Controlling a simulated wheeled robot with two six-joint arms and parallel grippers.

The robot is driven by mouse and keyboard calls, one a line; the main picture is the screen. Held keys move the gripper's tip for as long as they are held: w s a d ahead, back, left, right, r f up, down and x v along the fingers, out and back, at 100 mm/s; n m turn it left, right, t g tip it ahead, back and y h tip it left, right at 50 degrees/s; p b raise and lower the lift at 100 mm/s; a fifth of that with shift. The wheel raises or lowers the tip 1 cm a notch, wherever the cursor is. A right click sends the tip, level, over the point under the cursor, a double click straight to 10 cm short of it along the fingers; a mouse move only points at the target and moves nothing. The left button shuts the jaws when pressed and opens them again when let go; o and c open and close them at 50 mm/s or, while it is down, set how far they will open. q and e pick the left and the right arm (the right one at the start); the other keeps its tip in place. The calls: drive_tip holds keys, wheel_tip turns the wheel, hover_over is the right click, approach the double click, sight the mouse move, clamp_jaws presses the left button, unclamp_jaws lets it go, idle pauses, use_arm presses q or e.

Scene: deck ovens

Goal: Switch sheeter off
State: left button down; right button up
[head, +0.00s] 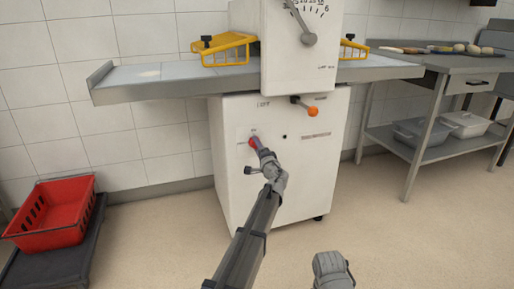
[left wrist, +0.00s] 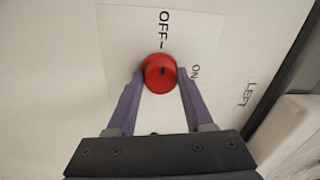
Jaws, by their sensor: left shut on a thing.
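The sheeter is a white machine (head: 228,175) with a red round knob (head: 251,142) on the front of its lower cabinet. In the left wrist view, the red knob (left wrist: 159,73) sits on a pale label plate, with OFF above it and ON to its right. A small dark mark shows near the knob's middle; I cannot tell for sure which setting it points to. My left gripper (head: 257,146) is shut on the knob, one finger on each side of it.
A lever with an orange ball (head: 312,111) sticks out at the cabinet's upper right. Yellow guards (head: 228,48) stand on the sheeter's side tables (head: 130,90). A red crate (head: 50,215) is on the left. A steel table (head: 430,62) stands at right. The floor in front is clear.

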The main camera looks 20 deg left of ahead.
use_arm(q)
drive_tip(key=shift+w+a, duration=0.1)
drive_tip(key=shift+w, duration=0.25)
drive_tip(key=c, duration=0.5)
unclamp_jaws()
drive_tip(key=shift+r, duration=0.15)
drive_tip(key=shift+o, duration=1)
drive_tip(key=shift+s, duration=0.15)
drive_tip(key=v, duration=0.7)
drive_tip(key=shift+s+d+b, duration=0.25)
drive_tip(key=shift+s+b, duration=0.05)
drive_tip(key=shift+s, duration=0.1)
